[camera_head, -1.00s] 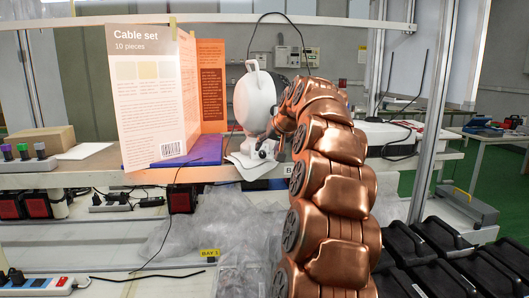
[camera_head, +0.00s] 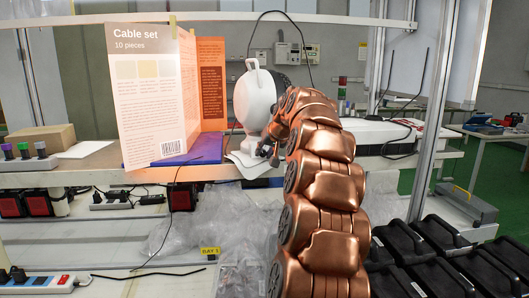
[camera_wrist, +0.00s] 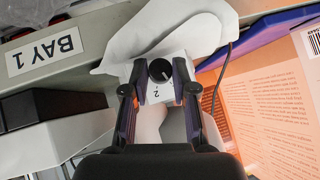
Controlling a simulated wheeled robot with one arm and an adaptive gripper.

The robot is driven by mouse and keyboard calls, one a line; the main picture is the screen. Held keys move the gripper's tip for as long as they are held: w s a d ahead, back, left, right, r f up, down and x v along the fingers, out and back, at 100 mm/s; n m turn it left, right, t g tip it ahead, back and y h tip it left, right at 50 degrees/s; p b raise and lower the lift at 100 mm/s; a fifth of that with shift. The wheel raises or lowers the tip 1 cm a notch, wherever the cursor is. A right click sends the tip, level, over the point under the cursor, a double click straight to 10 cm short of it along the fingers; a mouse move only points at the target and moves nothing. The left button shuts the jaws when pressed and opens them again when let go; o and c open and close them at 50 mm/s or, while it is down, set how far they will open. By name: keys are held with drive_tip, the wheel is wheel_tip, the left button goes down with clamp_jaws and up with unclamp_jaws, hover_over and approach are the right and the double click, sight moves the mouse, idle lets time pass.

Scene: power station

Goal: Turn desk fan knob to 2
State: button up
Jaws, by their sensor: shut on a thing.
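The white desk fan (camera_head: 257,98) stands upright on the bench, left of my arm. Its round black knob (camera_wrist: 160,70) shows in the wrist view, with a pale pointer line toward the upper right. A "2" is printed on the white face (camera_wrist: 157,93) just below it. My gripper (camera_wrist: 160,80) has one finger on each side of the knob and is shut on the fan's control part. I cannot tell whether the pads press the knob or the white housing. In the head view, my arm hides the knob.
A thin cable (camera_wrist: 228,75) runs beside the fan base. Black cases (camera_head: 430,240) sit low at right. A metal post (camera_head: 432,110) rises right of my arm.

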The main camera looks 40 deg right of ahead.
clamp_jaws()
drive_tip(key=shift+d+m+t+y+b, duration=0.15)
drive_tip(key=shift+m+t+y+b, duration=0.5)
drive_tip(key=shift+t+y, duration=0.35)
drive_tip(key=m+t+y, duration=0.1)
drive_tip(key=t, duration=0.1)
drive_tip(key=m+t+y, duration=0.1)
drive_tip(key=m, duration=0.1)
drive_tip(key=shift+s+d+f+t+y+b, duration=0.2)
drive_tip(key=shift+f+t+y+b, duration=0.1)
drive_tip(key=shift+f+t+b, duration=0.1)
drive_tip(key=o, duration=0.9)
unclamp_jaws()
drive_tip(key=shift+c, duration=0.2)
drive_tip(key=shift+s, duration=0.15)
